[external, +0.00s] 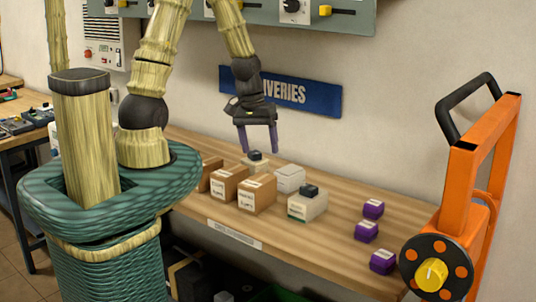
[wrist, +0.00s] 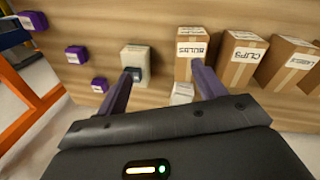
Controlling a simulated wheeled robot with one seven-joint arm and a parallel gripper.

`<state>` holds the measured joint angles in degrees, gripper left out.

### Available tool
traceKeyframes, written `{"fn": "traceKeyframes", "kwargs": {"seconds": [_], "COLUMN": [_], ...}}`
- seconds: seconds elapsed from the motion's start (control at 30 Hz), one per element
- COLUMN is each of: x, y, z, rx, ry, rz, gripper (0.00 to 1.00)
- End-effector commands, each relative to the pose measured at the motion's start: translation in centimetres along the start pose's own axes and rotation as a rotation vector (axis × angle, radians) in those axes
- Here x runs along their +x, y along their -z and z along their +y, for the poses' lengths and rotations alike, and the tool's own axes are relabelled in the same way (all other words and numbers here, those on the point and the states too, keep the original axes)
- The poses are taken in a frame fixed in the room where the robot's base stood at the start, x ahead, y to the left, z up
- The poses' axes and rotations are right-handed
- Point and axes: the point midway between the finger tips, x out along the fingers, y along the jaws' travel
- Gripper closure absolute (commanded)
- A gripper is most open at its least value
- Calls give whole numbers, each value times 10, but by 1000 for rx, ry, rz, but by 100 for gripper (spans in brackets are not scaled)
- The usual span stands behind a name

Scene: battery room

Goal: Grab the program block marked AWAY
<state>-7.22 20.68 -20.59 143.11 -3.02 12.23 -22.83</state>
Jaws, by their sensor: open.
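Three small purple blocks with white labels lie on the right part of the wooden bench: a far one (external: 373,209), a middle one (external: 366,232) and a near one (external: 383,262). In the wrist view the purple blocks show at the left, at the upper left (wrist: 34,20), the middle (wrist: 76,55) and lower down (wrist: 99,85). Their labels are too small to read, so I cannot tell which is marked AWAY. My gripper (external: 259,150) is open and empty, pointing down above the boxes, to the left of the purple blocks. Its two purple fingers also show in the wrist view (wrist: 163,68).
Brown cardboard boxes (external: 257,195) and a pale box with a dark top (external: 307,206) stand left of the purple blocks. A white box (external: 290,178) is behind them. An orange frame with a yellow knob (external: 431,275) stands at the right. A blue sign (external: 310,95) hangs behind.

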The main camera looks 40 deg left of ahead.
Motion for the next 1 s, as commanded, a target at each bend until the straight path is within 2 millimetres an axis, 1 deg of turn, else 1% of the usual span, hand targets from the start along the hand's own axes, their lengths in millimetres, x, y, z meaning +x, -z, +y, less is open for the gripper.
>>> {"fn": "traceKeyframes", "kwargs": {"seconds": [0.03,0.1,0.2,0.3,0.4,0.5,0.6,0.73,0.8,0.9,1.0], "x": [31,58,93,123,148,166,179,185,185,179,171], "y": [-6,-14,-27,-41,-54,-67,-76,-84,-84,-80,-75], "z": [7,22,44,67,92,117,144,176,192,211,222], "rx": [-39,-101,-196,-299,-411,-530,-654,-826,-919,-1038,-1117], "ry": [-24,-62,-118,-177,-239,-301,-364,-442,-484,-532,-562], "rz": [-38,-83,-155,-233,-317,-410,-510,-655,-737,-846,-918], "gripper": [31,31,31,31,31,31,31,31,31,31,31]}}
